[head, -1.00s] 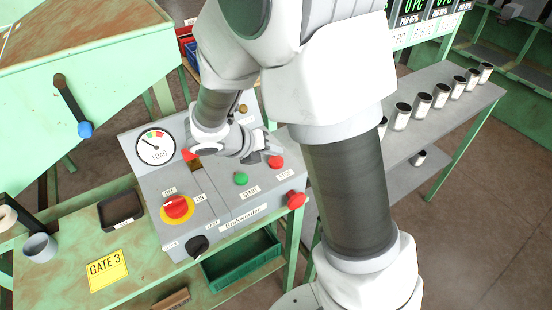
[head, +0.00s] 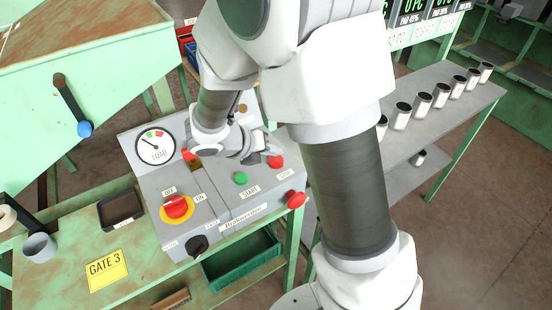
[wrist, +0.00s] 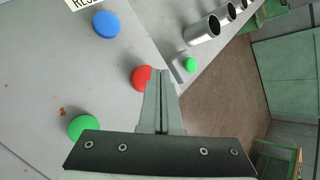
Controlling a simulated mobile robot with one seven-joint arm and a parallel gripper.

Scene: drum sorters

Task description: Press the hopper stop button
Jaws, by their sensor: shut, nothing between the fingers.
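The grey control box (head: 220,205) stands on the green bench. Its red button labelled STOP (head: 276,162) is on the sloped top, right of the green START button (head: 241,178). My gripper (head: 274,154) is shut and empty, its tips right by the red button in the head view. In the wrist view the closed fingertips (wrist: 160,73) overlap the right edge of the red button (wrist: 141,77); whether they touch it I cannot tell. The green button (wrist: 83,127) lies lower left there, and a blue button (wrist: 107,24) upper left.
A red mushroom button (head: 297,200) sticks out at the box's right side. A red rotary switch (head: 176,207) on yellow and a black knob (head: 197,246) are at the front left. Several metal cups (head: 422,103) stand on the grey table at right.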

